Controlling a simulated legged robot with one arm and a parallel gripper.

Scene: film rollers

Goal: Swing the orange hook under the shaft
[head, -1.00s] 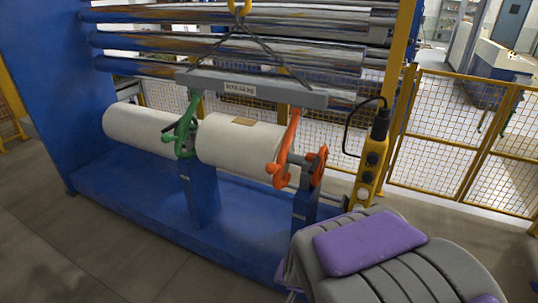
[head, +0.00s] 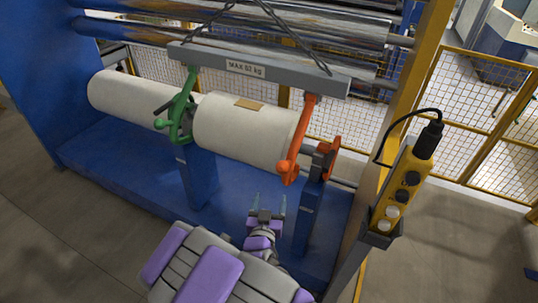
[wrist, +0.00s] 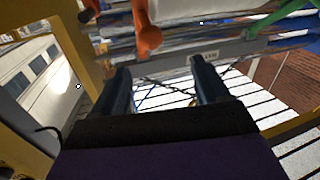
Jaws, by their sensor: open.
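The orange hook (head: 298,140) hangs from the right end of the grey lifting beam (head: 255,68) in the head view. Its lower end, with a round orange knob, is beside the right end of the white roller (head: 243,130). I cannot tell whether it touches the shaft (head: 308,150), which shows only in part near the orange bracket (head: 330,158). My gripper (head: 267,203) is open and empty, below and to the left of the hook's knob. In the wrist view the orange hook (wrist: 147,30) shows above and between my open fingers (wrist: 163,85).
A green hook (head: 180,108) hangs at the beam's left end. A yellow control pendant (head: 402,185) with a cable stands at the right, by a yellow post. The blue machine base (head: 120,165) and its blue posts lie below the rollers. Yellow mesh fencing stands behind.

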